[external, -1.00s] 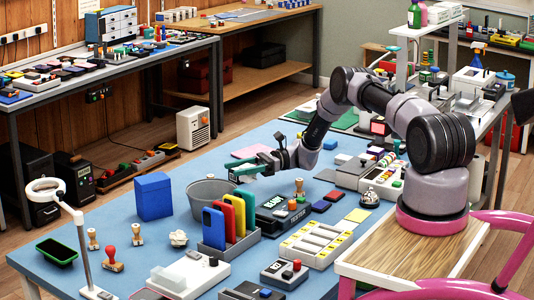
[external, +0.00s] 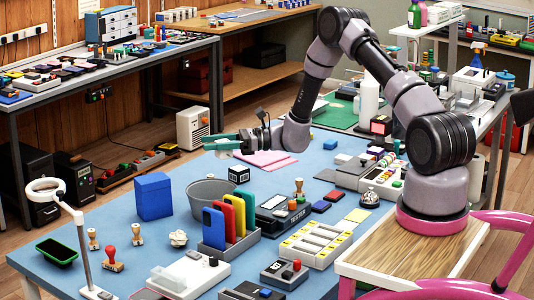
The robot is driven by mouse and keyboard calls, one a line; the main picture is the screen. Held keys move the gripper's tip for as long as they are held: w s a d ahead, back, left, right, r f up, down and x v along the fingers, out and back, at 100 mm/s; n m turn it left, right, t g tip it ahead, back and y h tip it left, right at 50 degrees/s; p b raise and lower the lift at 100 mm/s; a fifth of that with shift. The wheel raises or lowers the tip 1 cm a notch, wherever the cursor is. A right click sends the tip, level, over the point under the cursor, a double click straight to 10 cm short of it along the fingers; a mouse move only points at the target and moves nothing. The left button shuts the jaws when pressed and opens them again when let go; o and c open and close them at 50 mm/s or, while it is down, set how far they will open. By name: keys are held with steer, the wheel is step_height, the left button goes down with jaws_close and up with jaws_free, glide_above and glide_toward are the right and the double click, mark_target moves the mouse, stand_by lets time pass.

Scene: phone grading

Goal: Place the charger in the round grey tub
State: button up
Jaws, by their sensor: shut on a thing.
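The round grey tub (external: 209,190) stands on the blue table behind the colourful upright phones. Its rim is open, and most of its inside is hidden by its near wall and the phones. My gripper (external: 217,143) is above the far left part of the table, above and behind the tub in the picture. Its teal fingers point left and are shut on a small pale thing, which I take for the charger. It is too small to make out clearly.
A black cube with white print (external: 239,173) sits behind the tub. A blue box (external: 154,196) stands left of it. Red, yellow, green and blue phones stand in a grey rack (external: 230,245) in front. A pink sheet (external: 268,158) lies under my wrist.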

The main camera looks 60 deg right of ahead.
step_height(320, 180, down, 9)
steer(key=shift+r, duration=0.15)
stand_by(0.4)
steer(key=shift+f, duration=0.6)
steer(key=o, duration=1.4)
steer(key=shift+r, duration=0.1)
